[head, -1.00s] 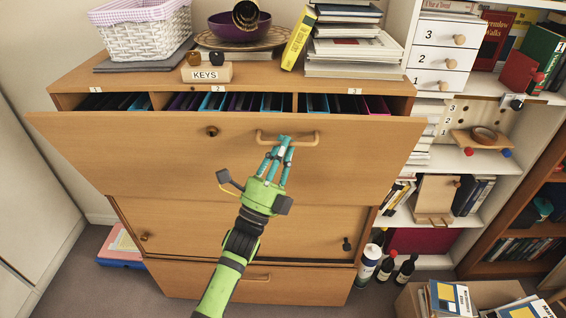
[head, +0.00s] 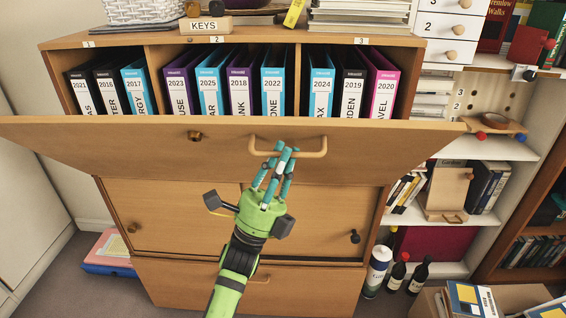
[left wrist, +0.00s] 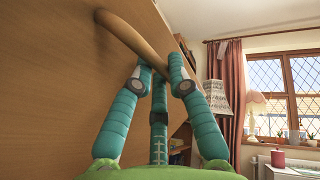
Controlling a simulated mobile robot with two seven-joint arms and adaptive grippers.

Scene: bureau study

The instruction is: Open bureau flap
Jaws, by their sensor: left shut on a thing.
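The wooden bureau flap (head: 120,140) is tilted outward at the top, partly open, in the head view. Behind its upper edge several labelled binders (head: 240,92) stand in three compartments. My left gripper (head: 283,158), green with teal fingers, is shut on this handle. In the left wrist view the fingers (left wrist: 157,70) close on the curved handle (left wrist: 130,42) beside the flap face (left wrist: 60,80). My right gripper is not in view.
Below the flap are a cupboard door (head: 170,215) and a drawer (head: 190,285). A white bookshelf (head: 470,230) stands close on the right. Bottles (head: 397,272) and a box of books (head: 480,300) are on the floor at the lower right.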

